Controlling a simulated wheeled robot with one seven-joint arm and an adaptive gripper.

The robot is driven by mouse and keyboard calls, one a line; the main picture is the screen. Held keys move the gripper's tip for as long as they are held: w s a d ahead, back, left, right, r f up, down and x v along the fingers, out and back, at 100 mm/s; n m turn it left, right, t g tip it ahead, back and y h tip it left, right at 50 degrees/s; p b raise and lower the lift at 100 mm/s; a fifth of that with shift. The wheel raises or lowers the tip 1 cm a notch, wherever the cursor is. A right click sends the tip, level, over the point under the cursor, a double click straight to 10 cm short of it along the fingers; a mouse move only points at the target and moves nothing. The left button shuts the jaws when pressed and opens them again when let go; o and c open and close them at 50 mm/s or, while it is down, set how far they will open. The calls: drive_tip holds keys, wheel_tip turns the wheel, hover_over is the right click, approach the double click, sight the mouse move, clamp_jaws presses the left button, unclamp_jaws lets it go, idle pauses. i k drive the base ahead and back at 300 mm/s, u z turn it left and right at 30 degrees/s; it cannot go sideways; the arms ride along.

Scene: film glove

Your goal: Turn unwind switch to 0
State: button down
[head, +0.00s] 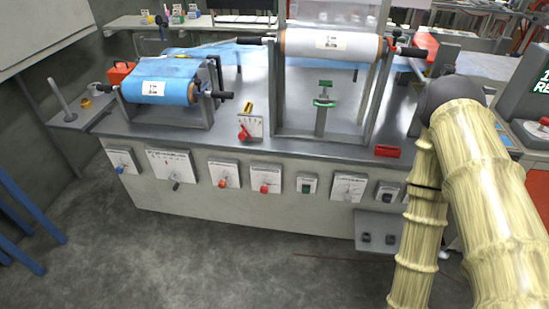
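A row of control panels runs along the front of the grey machine bench (250,210). From the left they carry a blue knob (121,169), a dark lever (176,185), an orange-red knob (222,182), a red button (264,188), a green button (306,188), a dial (347,188) and a dark switch (387,194). The labels are too small to read, so I cannot tell which is the unwind switch or its setting. My pale sleeved arm fills the right side. My gripper is not visible.
A blue film roll (158,92) and a white film roll (333,46) sit in stands on the bench. A red lever (243,133) stands at a small panel on top. A red block (387,151) lies near the front edge. The floor (200,260) before the bench is clear.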

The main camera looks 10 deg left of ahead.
sight(263, 190)
drive_tip(key=u, duration=2.3)
drive_tip(key=k, duration=0.45)
drive_tip(key=z, duration=0.65)
